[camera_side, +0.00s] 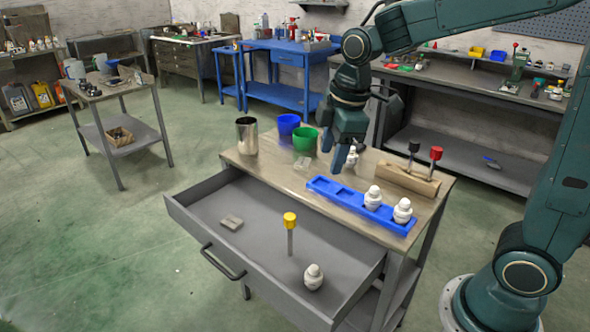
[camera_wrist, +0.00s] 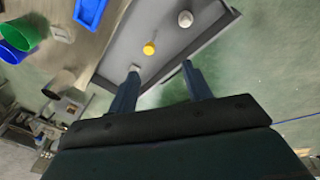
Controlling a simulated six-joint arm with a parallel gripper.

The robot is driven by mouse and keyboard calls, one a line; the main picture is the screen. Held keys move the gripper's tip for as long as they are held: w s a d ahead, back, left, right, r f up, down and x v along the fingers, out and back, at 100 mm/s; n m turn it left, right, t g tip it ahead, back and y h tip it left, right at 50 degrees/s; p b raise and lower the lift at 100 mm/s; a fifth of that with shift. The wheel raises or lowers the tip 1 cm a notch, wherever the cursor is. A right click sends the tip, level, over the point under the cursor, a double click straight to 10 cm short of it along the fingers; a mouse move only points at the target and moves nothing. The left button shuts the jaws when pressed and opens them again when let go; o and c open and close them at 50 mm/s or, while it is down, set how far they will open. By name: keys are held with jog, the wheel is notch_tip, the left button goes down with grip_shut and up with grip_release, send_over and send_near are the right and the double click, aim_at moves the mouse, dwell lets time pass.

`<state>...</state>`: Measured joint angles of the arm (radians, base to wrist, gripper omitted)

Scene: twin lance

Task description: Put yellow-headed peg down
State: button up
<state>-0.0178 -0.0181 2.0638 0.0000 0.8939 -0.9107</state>
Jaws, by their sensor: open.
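The yellow-headed peg (camera_side: 290,234) stands upright in the open drawer, its yellow head on top of a grey shaft. In the wrist view its head (camera_wrist: 149,48) shows beyond the fingertips. My gripper (camera_side: 345,161) is open and empty, high above the bench side in the side view, apart from the peg. Its two fingers (camera_wrist: 160,68) are spread in the wrist view with nothing between them. A wooden block (camera_side: 404,181) on the bench holds a black-headed peg (camera_side: 413,150) and a red-headed peg (camera_side: 435,158).
The drawer (camera_side: 195,206) also holds a white bulb-like piece (camera_side: 313,277) and a small grey block (camera_side: 231,222). On the bench stand a blue tray (camera_side: 340,194) with white pieces, a green cup (camera_side: 305,140), a blue cup (camera_side: 288,123) and a metal cup (camera_side: 247,137).

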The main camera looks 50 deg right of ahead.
jog(key=s+r+m+t, duration=0.3)
jog(key=s+m, duration=0.7)
jog(key=s, duration=0.7)
jog(key=shift+s+d+m, duration=0.3)
